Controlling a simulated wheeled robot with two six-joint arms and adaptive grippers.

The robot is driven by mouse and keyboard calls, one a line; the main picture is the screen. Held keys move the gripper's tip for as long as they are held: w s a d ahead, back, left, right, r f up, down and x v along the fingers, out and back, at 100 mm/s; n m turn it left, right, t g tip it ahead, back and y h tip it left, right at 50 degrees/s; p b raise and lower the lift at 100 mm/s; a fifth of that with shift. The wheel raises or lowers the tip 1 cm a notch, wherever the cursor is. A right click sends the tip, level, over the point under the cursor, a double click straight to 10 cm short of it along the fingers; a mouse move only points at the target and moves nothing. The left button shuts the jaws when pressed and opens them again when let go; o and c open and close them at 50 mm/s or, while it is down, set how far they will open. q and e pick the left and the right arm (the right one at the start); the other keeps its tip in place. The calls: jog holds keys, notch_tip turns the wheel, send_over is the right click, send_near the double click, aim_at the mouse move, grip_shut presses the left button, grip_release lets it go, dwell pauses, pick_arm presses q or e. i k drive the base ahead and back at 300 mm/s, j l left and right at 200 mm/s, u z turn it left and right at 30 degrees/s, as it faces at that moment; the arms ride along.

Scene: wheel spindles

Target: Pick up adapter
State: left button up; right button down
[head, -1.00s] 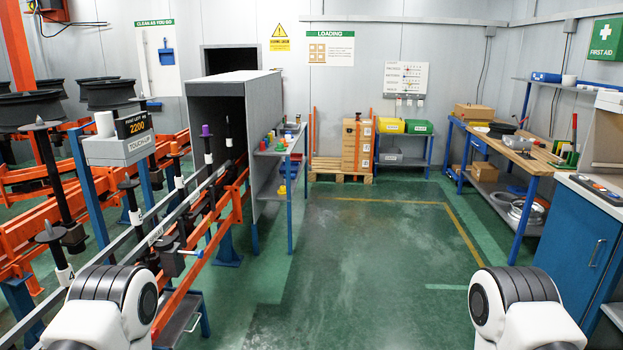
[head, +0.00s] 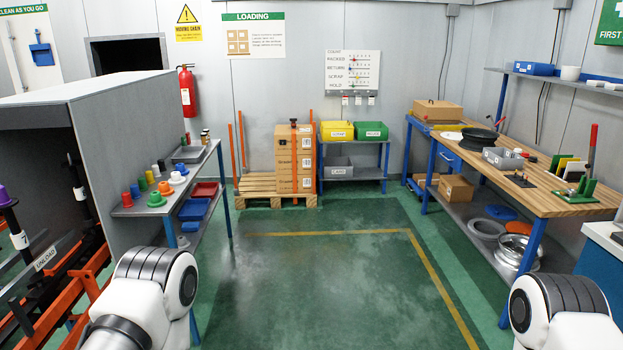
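Several small coloured pieces stand on the upper shelf of a grey rack (head: 128,209) at the left, beside the grey booth. Among them are a green flanged piece (head: 156,200), a red piece (head: 127,200), a blue piece (head: 135,191) and a white flanged piece (head: 177,179). A purple piece (head: 5,198) sits on top of a black spindle at the far left. I cannot tell which of these is the adapter. Only rounded white and black links of my two arms show at the bottom; both grippers are out of view.
A grey booth (head: 110,125) stands left, with orange conveyor rails (head: 85,272) before it. Boxes (head: 285,160) stand on a pallet (head: 254,187) at the back. A wooden workbench (head: 548,201) with blue legs is right. The green floor (head: 330,275) between is clear.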

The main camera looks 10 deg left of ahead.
aim_at(165, 189)
jog(key=i, duration=0.7)
jog(key=i+u, duration=0.15)
jog(key=i, duration=0.6)
jog(key=i+l, duration=0.2)
jog(key=i, duration=0.5)
jog(key=j+u, duration=0.05)
